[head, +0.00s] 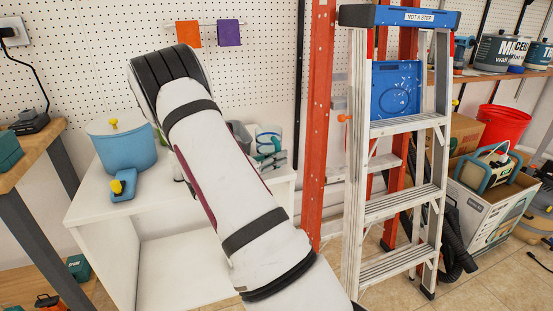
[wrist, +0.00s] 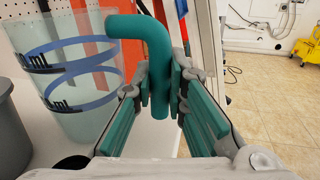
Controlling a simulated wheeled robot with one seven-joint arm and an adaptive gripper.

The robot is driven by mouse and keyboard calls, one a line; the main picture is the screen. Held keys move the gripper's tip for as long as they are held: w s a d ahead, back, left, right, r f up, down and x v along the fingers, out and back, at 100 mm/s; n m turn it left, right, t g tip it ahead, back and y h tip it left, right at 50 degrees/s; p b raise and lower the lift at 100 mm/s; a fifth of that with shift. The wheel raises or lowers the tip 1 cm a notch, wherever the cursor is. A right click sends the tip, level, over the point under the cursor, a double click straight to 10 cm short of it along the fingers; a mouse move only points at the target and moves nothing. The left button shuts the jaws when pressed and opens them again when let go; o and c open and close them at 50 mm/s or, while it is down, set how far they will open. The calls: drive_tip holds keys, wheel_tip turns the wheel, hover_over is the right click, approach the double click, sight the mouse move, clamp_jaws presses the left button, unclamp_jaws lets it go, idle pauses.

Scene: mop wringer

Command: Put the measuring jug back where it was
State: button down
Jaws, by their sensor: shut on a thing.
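The measuring jug (wrist: 75,75) is pale and translucent, with blue bands and a teal handle (wrist: 150,50). It fills the left of the wrist view and looks upright. My gripper (wrist: 163,85) is shut on the handle, with one finger pad on each side of it. In the head view the jug (head: 269,135) shows just right of my arm, at the back right of the white cabinet top. I cannot tell whether its base touches the top. My arm hides most of my gripper there.
A grey container (wrist: 12,125) stands close left of the jug. A blue pot (head: 122,147) with yellow knobs is on the cabinet's (head: 90,205) left. A stepladder (head: 400,130) and orange upright (head: 319,110) stand to the right. A yellow mop bucket (wrist: 308,50) is on the floor.

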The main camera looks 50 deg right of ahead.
drive_tip(key=shift+f, duration=0.15)
drive_tip(key=c, duration=1.6)
unclamp_jaws()
